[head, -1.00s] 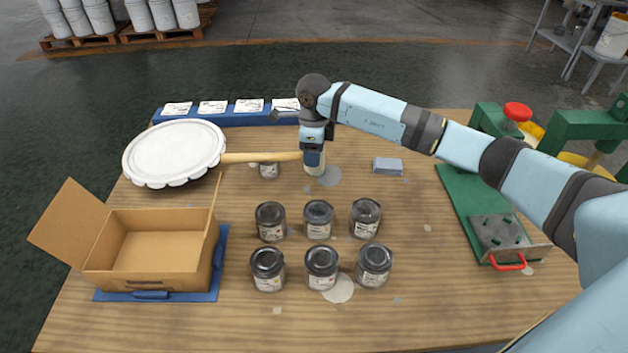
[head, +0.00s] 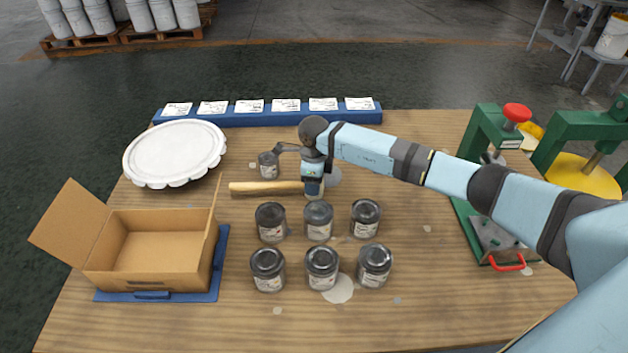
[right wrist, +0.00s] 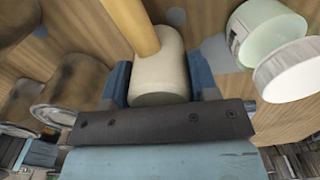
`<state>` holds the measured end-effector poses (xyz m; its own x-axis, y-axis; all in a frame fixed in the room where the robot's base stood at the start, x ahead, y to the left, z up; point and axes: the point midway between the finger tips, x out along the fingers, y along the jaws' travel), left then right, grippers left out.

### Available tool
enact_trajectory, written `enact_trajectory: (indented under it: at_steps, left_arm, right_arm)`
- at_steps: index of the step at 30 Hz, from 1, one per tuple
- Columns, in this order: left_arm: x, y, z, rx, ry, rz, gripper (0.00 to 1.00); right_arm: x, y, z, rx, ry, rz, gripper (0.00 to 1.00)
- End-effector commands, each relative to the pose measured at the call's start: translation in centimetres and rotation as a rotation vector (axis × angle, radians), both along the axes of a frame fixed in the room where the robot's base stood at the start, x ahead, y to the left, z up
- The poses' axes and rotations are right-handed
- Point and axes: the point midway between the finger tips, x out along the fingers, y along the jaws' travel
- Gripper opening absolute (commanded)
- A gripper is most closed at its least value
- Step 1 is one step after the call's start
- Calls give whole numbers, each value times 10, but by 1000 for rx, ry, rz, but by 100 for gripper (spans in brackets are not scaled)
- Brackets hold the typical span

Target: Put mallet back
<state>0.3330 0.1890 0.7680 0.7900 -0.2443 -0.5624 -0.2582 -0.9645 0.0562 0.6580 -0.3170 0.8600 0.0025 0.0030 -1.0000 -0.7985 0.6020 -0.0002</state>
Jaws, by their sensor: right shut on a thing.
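The mallet has a pale cylindrical head and a light wooden handle (head: 262,187). In the head view the handle lies level and points left, behind the rows of dark-lidded jars. My right gripper (head: 312,188) points down and is shut on the mallet head, which is mostly hidden there. In the right wrist view the mallet head (right wrist: 158,72) sits between the blue fingers, and the handle (right wrist: 130,22) runs away up the picture. I cannot tell how high the mallet is above the table. My left gripper is not in view.
Several dark-lidded jars (head: 321,262) stand just in front of the gripper. One more jar (head: 268,165) stands behind the handle. A round white lid (head: 175,150) and an open cardboard box (head: 150,252) are at left. A green press (head: 490,130) is at right. A blue label rail (head: 230,121) lies behind.

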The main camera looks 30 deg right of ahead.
Motion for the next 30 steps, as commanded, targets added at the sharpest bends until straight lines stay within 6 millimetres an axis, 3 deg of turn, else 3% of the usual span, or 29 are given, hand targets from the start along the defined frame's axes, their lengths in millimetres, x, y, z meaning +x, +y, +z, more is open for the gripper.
enact_trajectory:
  at_steps: [3, 4, 7, 19, 30]
  left_arm:
    - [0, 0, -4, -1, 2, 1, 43]
    - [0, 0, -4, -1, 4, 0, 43]
    - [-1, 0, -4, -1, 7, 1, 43]
    - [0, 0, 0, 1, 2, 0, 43]
    - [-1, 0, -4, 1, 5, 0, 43]
  right_arm:
    - [1, 0, -3, 0, -1, 0, 17]
    - [0, 0, -4, 0, 0, 0, 56]
    - [0, 0, -3, 0, 0, 0, 79]
    - [1, 0, 6, 0, -1, 0, 80]
    - [1, -1, 81, 0, -4, 0, 80]
